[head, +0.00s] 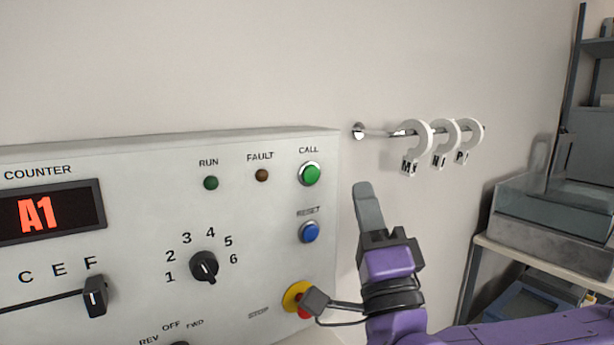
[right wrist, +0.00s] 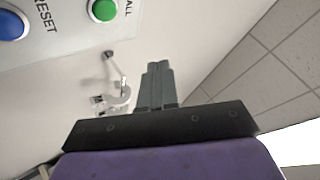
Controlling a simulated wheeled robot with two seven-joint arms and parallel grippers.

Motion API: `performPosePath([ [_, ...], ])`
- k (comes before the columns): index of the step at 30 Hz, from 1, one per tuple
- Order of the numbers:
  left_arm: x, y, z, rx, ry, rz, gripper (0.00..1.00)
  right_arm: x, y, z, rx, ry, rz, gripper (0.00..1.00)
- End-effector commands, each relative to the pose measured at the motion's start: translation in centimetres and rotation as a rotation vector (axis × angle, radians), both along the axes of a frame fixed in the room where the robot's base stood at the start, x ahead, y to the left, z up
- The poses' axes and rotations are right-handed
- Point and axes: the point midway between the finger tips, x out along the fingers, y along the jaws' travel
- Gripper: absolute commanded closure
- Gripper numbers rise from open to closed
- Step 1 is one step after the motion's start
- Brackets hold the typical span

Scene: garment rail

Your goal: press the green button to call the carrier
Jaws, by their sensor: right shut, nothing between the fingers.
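The green button (head: 309,173) sits under the word CALL at the upper right of the grey control panel (head: 130,240). It also shows at the top of the right wrist view (right wrist: 104,9). My right gripper (head: 363,190) is shut and empty, its fingers pointing up in the head view. Its fingertips are to the right of the green button and slightly lower, beyond the panel's right edge, apart from the button in the picture. The closed fingers show in the right wrist view (right wrist: 158,68). My left gripper is not in view.
A blue RESET button (head: 309,232) lies below the green one, and a red stop knob on yellow (head: 294,294) lower still, partly hidden by my wrist. A wall rail (head: 385,133) with white lettered rings (head: 417,130) is at the right. Shelving with bins (head: 550,215) stands far right.

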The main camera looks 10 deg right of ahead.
Motion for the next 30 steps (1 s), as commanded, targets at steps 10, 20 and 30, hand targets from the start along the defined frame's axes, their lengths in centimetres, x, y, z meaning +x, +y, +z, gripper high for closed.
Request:
performPosePath([
  [10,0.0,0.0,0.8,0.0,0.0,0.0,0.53,2.3,0.9,0.1,-0.003,0.005,0.0,1.0],
  [20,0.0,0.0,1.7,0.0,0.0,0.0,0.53,6.8,2.6,-0.1,-0.004,0.002,0.003,1.0],
  [30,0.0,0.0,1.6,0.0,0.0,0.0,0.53,8.4,3.2,-0.1,-0.002,0.002,0.003,1.0],
])
